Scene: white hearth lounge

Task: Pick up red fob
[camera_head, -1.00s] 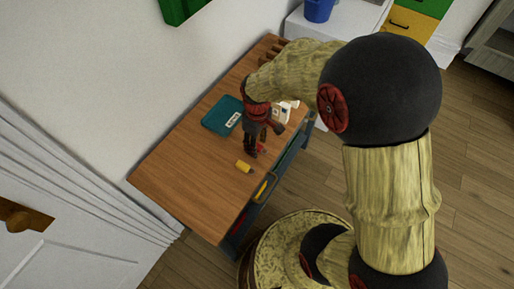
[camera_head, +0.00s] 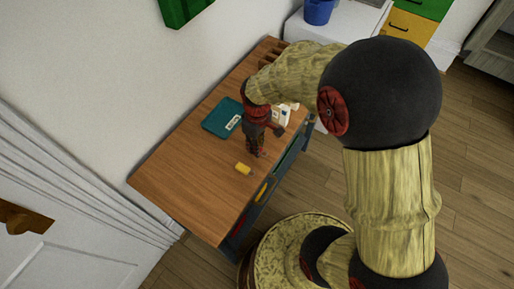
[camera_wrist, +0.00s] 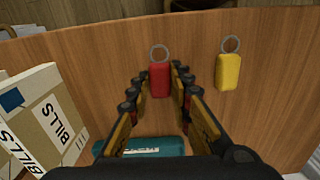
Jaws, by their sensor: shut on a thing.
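The red fob (camera_wrist: 159,79), a small block with a metal ring, is between the fingertips of my gripper (camera_wrist: 160,82) in the wrist view. The fingers are shut on its sides, and its ring points to the top of the picture. In the head view my gripper (camera_head: 257,150) points down low at the wooden table top (camera_head: 178,175), near its front edge. There the fob is mostly hidden by the fingers. I cannot tell whether the fob still touches the table.
A yellow fob (camera_head: 243,169) lies close by; it also shows in the wrist view (camera_wrist: 229,70). A teal flat item (camera_head: 221,117) lies behind my gripper. A box marked BILLS (camera_wrist: 48,115) stands left in the wrist view. The table's left part is clear.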

